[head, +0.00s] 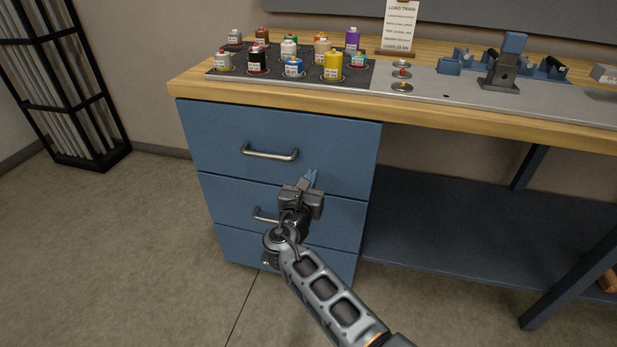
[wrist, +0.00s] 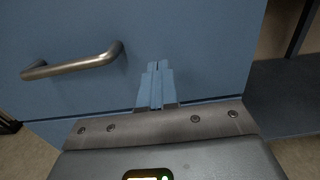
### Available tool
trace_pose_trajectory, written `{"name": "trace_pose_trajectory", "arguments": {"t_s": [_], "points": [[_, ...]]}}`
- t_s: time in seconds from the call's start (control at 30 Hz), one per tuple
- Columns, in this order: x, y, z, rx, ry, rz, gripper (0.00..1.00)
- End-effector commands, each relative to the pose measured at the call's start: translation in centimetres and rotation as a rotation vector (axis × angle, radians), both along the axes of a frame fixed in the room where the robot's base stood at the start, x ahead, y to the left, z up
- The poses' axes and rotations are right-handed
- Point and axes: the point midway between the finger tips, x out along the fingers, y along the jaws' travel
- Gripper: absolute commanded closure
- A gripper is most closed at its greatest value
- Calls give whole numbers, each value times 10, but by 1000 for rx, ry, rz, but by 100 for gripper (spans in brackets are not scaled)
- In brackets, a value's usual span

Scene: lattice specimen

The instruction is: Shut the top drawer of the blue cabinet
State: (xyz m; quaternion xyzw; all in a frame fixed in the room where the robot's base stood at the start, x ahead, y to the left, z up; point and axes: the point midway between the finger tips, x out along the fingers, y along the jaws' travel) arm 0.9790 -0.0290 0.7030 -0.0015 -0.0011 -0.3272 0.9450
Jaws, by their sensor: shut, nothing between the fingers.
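The blue cabinet (head: 342,215) stands under the left end of the workbench. Its top drawer (head: 340,150) has a plain blue front with a grey bar handle (head: 270,152). The front looks flush, or nearly so, with the drawers below; no open gap shows. My gripper (head: 311,178) is shut and empty, its blue fingers pointing at the lower right part of the top drawer front. In the wrist view the fingertips (wrist: 157,66) lie over the drawer front (wrist: 200,50), right of the handle (wrist: 72,64). I cannot tell whether they touch it.
Two lower drawers sit below; my wrist partly covers the middle handle (head: 265,215). On the wooden benchtop (head: 420,118) are several labelled bottles on a dark mat (head: 225,76) and a grey fixture (head: 503,70). A black rack (head: 70,85) stands at left. A blue shelf (head: 450,235) lies right of the cabinet.

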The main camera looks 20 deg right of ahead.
Motion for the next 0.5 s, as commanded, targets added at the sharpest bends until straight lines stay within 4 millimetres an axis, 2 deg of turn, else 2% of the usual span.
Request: {"name": "trace_pose_trajectory", "arguments": {"t_s": [0.3,0.5], "points": [[-45,36,0,0,3,3,100],[-63,49,-1,0,1,0,100]]}}
